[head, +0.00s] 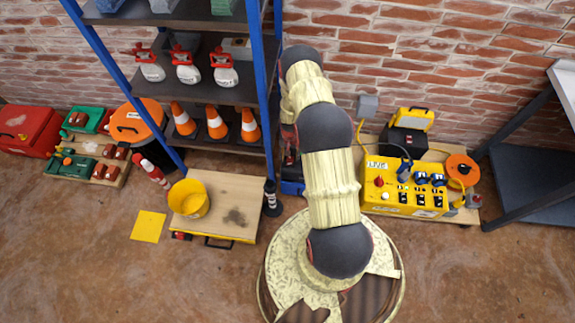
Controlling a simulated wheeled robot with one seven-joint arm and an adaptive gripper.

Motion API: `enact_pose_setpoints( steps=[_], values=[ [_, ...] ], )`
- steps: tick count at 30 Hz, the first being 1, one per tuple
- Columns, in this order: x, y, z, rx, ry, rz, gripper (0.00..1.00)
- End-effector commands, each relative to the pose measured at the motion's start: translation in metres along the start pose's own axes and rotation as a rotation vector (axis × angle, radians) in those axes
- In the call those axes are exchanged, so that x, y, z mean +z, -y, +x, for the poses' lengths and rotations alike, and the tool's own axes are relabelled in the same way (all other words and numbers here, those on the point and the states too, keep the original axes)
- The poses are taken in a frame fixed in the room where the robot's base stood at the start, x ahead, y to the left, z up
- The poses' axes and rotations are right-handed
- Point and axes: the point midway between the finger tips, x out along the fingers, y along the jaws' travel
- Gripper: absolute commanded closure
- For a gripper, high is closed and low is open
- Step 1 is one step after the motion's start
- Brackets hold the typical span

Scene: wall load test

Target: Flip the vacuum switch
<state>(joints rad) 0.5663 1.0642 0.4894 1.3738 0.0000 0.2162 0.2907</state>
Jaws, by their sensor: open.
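A yellow control box (372,200) stands on a wooden board right of my arm in the head view. It has a "LIVE" label, a red knob (379,182), blue sockets (421,178) and a row of small black switches (403,198) with labels too small to read. I cannot tell which switch, if any, is the vacuum switch. A blue and dark object (291,186) at the foot of the shelf is mostly hidden by my arm, so I cannot tell what it is. My arm rises through the middle of the picture; my gripper does not show.
A blue-framed shelf (262,75) with spray bottles and orange cones stands left of my arm. A wooden-topped case (226,190) carries a yellow bucket (188,198). A black box (408,140) stands behind the control box; a dark table (530,170) is at right. Floor is open in front.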

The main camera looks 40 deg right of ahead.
Motion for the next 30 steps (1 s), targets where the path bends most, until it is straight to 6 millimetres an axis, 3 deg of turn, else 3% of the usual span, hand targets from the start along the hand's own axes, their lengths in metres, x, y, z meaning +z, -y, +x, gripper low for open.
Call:
enact_pose_setpoints(
  steps=[15, 30],
  values=[
    [-0.001, 0.001, 0.067, -0.001, -0.002, 0.007, 0.56],
    [-0.001, 0.001, 0.076, -0.001, -0.002, 0.007, 0.59]
  ],
)
